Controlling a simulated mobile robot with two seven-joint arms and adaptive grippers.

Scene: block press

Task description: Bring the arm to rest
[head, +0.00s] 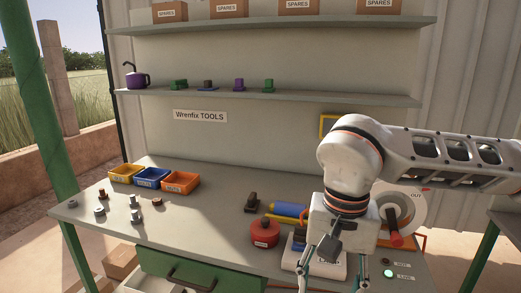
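My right arm (450,155) comes in from the right above the workbench (200,227). Its gripper (331,272) points down over the front right part of the bench. Its two fingers are spread well apart and nothing shows between them except bench-top items behind. The fingertips reach the bottom edge of the picture. The gripper and wrist hide part of a pale machine with a label (326,265). My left gripper is not in view.
A red canister (265,232), a blue-yellow cylinder (287,211) and a round white machine part (408,208) with a red handle (396,240) stand close by. Orange, blue and yellow bins (181,182) and loose bolts are left. Shelves (270,95) hang behind.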

